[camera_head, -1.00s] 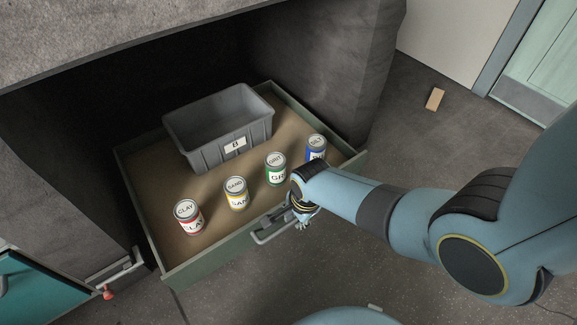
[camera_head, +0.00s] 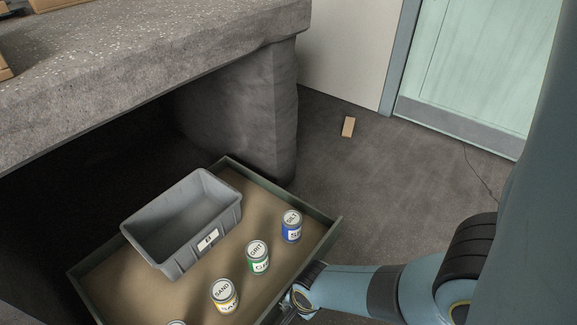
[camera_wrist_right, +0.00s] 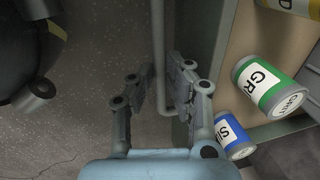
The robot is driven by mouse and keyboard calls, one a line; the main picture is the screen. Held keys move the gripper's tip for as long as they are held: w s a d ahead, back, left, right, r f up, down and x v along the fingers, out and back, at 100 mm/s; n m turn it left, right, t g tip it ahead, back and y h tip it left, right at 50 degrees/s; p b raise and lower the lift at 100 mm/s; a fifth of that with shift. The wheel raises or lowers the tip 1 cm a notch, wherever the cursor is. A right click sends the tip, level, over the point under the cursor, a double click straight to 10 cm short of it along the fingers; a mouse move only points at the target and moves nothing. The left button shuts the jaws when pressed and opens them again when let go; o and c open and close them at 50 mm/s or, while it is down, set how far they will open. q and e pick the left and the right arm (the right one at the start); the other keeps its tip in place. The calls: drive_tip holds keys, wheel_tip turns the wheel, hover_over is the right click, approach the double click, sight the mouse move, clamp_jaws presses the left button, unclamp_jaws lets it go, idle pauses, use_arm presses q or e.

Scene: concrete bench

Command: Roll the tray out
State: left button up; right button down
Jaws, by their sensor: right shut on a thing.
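The tray (camera_head: 150,290) is a wide drawer with a tan floor and green walls, partly out from under the concrete bench. It bears a grey bin (camera_head: 190,262) and several cans: SAND (camera_head: 225,297), green GRIT (camera_head: 258,258), blue SILT (camera_head: 291,227), and one cut off at the bottom edge. My right gripper (camera_head: 296,299) is at the tray's front. In the right wrist view my right gripper (camera_wrist_right: 158,98) is shut on the tray's handle (camera_wrist_right: 159,50), a thin bar between its fingers. My left gripper is out of view.
The bench (camera_head: 150,85) overhangs the tray, and its thick leg (camera_head: 245,125) stands beside the tray's right wall. A small tan block (camera_head: 348,127) lies on the floor, far from the tray. The floor right of the tray is otherwise clear up to a pale green door (camera_head: 470,70).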

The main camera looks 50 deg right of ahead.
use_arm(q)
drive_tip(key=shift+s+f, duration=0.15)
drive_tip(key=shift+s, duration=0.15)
use_arm(e)
drive_tip(key=shift+s, duration=0.4)
drive_tip(key=c, duration=1.3)
unclamp_jaws()
drive_tip(key=shift+c, duration=0.2)
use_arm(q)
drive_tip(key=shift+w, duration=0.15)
use_arm(e)
wheel_tip(320, 180, up, 12)
drive_tip(key=s, duration=0.2)
drive_tip(key=shift+s, duration=0.15)
drive_tip(key=shift+s+f, duration=0.1)
drive_tip(key=shift+f, duration=0.05)
